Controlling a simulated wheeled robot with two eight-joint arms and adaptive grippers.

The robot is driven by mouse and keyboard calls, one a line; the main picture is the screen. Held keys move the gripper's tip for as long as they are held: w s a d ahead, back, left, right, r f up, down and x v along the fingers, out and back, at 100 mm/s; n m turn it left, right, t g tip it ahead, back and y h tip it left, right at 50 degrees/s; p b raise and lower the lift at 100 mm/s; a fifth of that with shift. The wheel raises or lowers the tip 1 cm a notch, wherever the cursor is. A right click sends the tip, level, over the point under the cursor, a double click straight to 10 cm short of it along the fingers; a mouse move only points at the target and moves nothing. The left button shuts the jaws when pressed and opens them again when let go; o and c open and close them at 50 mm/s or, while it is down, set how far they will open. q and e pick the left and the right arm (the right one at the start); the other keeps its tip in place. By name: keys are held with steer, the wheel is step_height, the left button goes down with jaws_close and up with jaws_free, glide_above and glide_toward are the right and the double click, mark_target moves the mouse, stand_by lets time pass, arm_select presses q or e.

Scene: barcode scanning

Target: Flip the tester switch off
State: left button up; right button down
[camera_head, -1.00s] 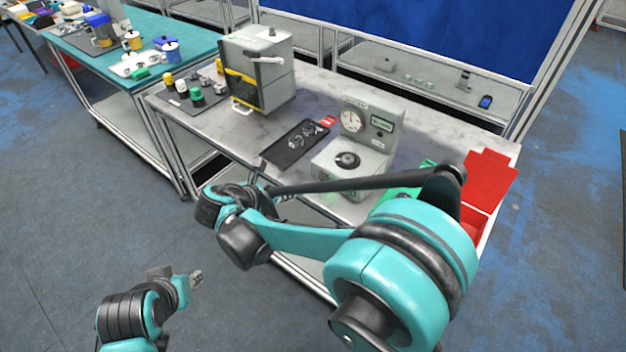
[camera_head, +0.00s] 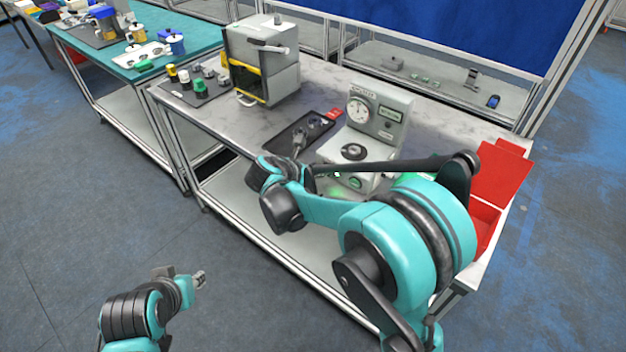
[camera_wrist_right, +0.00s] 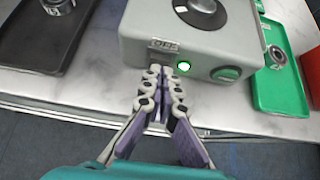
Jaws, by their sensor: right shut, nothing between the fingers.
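The grey tester (camera_head: 396,128) stands on the table with a dial, a small display and a black knob on its base. In the right wrist view its front face (camera_wrist_right: 205,52) has a switch (camera_wrist_right: 164,46) marked by a small label, a lit green lamp (camera_wrist_right: 184,66) and a green button (camera_wrist_right: 228,73). My right gripper (camera_wrist_right: 162,76) is shut and empty, its fingertips just below the switch; I cannot tell whether they touch it. In the head view my right arm partly hides the tester's front. My left gripper (camera_head: 198,281) is over the floor, away from the table; its jaw state is unclear.
A black tray (camera_head: 284,141) lies left of the tester. A green tray (camera_wrist_right: 272,95) and a red bin (camera_head: 487,212) are on its right. A grey box machine (camera_head: 283,73) stands farther left. The table's front edge runs below my right gripper.

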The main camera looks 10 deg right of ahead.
stand_by(0.3)
steer(key=shift+w+d+r+g+y+p, duration=0.3)
steer(key=shift+d+r+p, duration=0.15)
steer(key=shift+p, duration=0.45)
steer(key=shift+f, duration=0.3)
steer(key=shift+a, duration=0.1)
steer(key=shift+r, duration=0.1)
steer(key=shift+r+p, duration=0.4)
steer(key=shift+r, duration=0.35)
steer(key=shift+s+a, duration=0.1)
